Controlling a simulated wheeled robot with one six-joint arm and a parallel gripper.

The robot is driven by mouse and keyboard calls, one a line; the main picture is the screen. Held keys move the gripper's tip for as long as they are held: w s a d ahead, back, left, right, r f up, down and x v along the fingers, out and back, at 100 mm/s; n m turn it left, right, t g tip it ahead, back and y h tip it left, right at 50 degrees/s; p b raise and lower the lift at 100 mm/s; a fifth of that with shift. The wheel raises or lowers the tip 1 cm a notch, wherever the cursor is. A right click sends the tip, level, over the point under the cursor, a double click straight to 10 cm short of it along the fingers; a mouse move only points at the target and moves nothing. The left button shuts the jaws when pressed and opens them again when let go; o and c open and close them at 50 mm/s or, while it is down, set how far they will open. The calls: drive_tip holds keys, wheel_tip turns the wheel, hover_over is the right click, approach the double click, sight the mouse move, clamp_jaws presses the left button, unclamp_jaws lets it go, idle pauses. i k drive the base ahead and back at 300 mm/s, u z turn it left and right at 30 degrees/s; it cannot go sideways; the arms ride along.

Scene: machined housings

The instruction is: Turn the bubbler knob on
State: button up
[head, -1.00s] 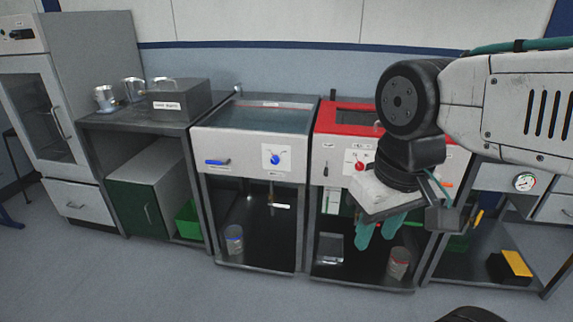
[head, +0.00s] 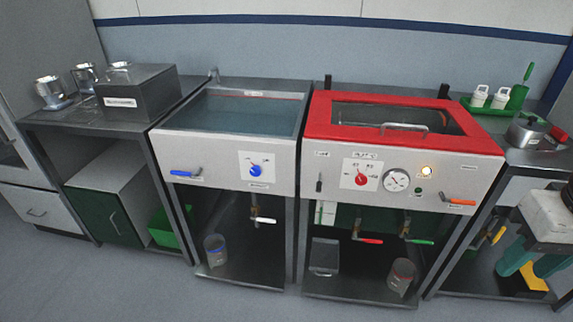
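A blue round knob (head: 256,170) sits on a white dial plate on the front of the left, water-filled bath (head: 192,148). A red round knob (head: 361,179) sits on a similar dial plate on the red-topped unit (head: 318,122). The labels are too small to read, so I cannot tell which knob is the bubbler's. My gripper (head: 532,263) hangs at the right edge, with teal fingers apart and nothing seen between them. It is well to the right of both knobs and touches neither.
A blue lever (head: 184,173) is left of the blue knob. A gauge (head: 396,181), a lit lamp (head: 427,171) and an orange lever (head: 459,201) are right of the red knob. Red and green valve handles hang below. The space before both panels is clear.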

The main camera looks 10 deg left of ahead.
sight(255, 171)
drive_tip(key=u, duration=0.05)
drive_tip(key=i, duration=0.9)
drive_tip(key=u, duration=0.55)
